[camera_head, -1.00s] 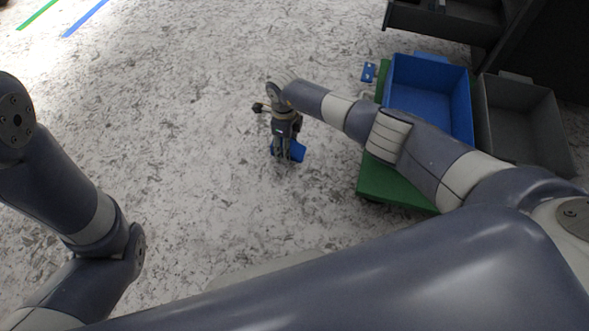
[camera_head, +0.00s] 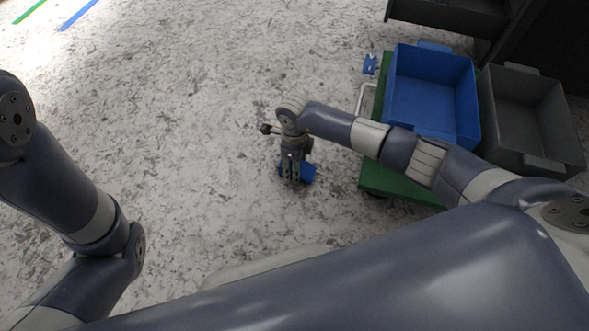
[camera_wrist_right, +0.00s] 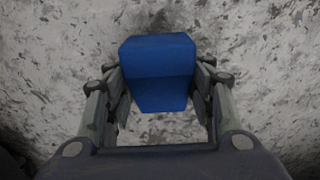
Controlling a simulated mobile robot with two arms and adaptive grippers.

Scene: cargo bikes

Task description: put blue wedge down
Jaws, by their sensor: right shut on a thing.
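The blue wedge (camera_wrist_right: 158,72) is between the two fingers of my right gripper (camera_wrist_right: 160,105) in the right wrist view, with speckled floor behind it. The right gripper is shut on it. In the head view the right gripper (camera_head: 291,178) points down over the floor, and part of the blue wedge (camera_head: 308,172) shows at its fingertips. I cannot tell whether the wedge touches the floor. My left arm is at the left edge of the head view; its gripper is not in view.
At the right, a green platform (camera_head: 392,183) carries a blue crate (camera_head: 430,95); a grey crate (camera_head: 530,115) stands beside it. A small blue piece (camera_head: 370,64) lies by the platform's far left corner. The speckled floor around the right gripper is clear.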

